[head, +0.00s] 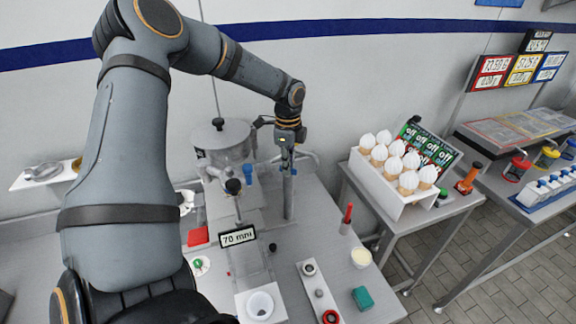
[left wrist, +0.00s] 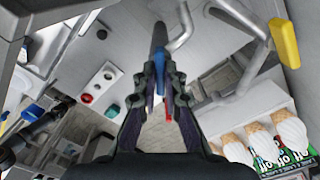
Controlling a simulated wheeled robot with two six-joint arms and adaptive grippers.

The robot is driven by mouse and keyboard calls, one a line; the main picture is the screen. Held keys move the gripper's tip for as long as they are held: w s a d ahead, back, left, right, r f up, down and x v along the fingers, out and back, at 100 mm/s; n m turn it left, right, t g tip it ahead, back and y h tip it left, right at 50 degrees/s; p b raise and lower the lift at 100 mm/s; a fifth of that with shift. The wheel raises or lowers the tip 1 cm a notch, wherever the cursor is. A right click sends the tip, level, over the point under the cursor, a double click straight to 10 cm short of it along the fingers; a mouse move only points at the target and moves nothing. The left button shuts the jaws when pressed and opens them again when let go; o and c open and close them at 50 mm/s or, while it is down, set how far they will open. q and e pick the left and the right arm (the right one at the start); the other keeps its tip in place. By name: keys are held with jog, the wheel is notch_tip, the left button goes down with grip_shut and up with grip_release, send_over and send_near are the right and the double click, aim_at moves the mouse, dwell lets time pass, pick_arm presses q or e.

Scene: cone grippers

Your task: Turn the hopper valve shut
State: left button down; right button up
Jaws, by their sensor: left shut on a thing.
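The hopper (head: 225,140), a clear round container with a grey lid, stands at the back of the counter, left of my left gripper (head: 287,160). The gripper points down over a grey upright post (head: 289,197). In the left wrist view, the fingers (left wrist: 161,92) close on a narrow grey bar with a blue part (left wrist: 160,80), which seems to be the valve's handle. The fingers hide most of it, so its turn angle cannot be told. My right gripper is not in view.
A holder of white-topped cones (head: 397,160) stands on a side table at right. A "70 mm" sign (head: 237,236), a white cup (head: 260,305), a red-handled tool (head: 347,216) and a green block (head: 362,298) are on the counter. Grey bent pipes (left wrist: 246,75) run near the gripper.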

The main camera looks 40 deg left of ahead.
pick_arm(q)
jog(key=m, duration=0.4)
jog(key=shift+r+m, duration=0.1)
jog(key=shift+m, duration=2.7)
jog(key=c, duration=1.4)
grip_release()
jog(key=shift+c, duration=0.2)
notch_tip(320, 180, up, 12)
